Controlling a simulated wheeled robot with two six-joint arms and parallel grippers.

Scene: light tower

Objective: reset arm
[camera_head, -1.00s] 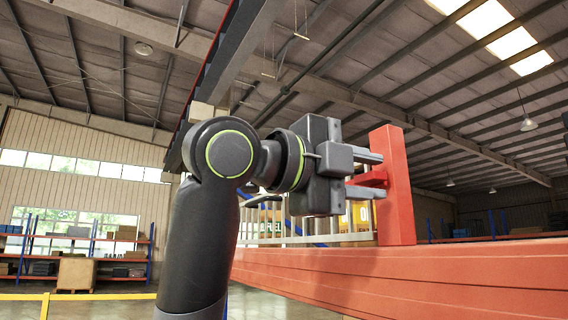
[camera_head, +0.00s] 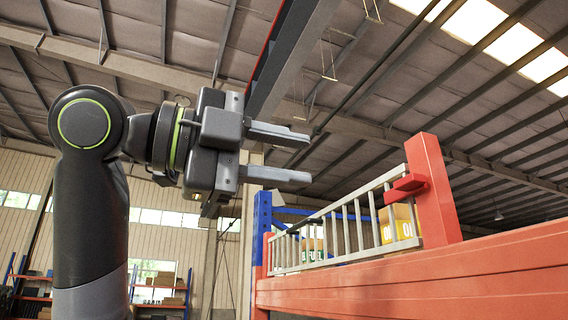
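My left gripper (camera_head: 294,155) is in the camera_head view, left of centre, with its arm rising from the lower left. Its two grey fingers point right and stand apart, with nothing between them. The fingers are in the air, to the left of the red post (camera_head: 433,190) and apart from it. A small red block (camera_head: 404,188) juts out from the left side of that post. My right gripper does not show.
A long red beam (camera_head: 420,278) runs across the lower right, with a pale metal railing (camera_head: 346,233) along it. A blue post (camera_head: 262,214) stands at its far end. Yellow boxes (camera_head: 397,222) show behind the railing. Shelves (camera_head: 160,294) stand far back. Air around the gripper is clear.

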